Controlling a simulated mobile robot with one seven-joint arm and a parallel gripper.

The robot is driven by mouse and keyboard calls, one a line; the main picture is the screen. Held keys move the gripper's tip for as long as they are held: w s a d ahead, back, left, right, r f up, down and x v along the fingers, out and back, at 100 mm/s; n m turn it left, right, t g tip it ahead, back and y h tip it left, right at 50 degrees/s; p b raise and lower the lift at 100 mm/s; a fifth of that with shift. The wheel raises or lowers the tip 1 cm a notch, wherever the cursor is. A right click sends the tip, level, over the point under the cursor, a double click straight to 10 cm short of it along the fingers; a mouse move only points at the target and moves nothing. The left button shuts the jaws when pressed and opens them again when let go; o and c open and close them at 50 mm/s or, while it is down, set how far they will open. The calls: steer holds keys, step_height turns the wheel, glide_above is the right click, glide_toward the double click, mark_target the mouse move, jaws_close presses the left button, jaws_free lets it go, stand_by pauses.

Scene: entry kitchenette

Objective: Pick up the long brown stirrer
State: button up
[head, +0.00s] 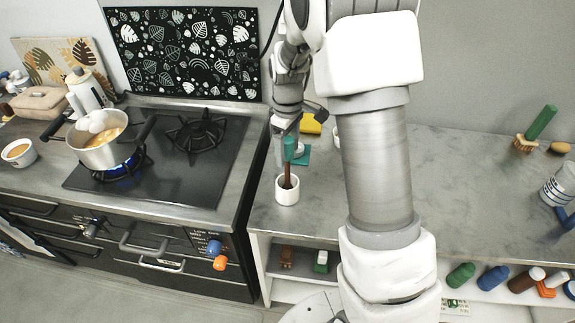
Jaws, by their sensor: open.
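The long brown stirrer (287,178) stands upright in a small white cup (287,194) on the grey counter, just right of the stove. Its lower end is hidden inside the cup. A green upright piece shows directly above the brown shaft; I cannot tell whether it belongs to the stirrer. My gripper (288,150) points down over the cup, open, around or just in front of the green piece. I cannot tell whether its fingers touch anything.
A teal flat item (303,155) and a yellow item (311,124) lie behind the cup. The stove (165,150) at left has a pot (103,152) over a lit blue flame. A green-handled brush (537,128) stands far right. The right counter's middle is clear.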

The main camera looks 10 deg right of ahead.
jaws_close()
stand_by(0.4)
stand_by(1.0)
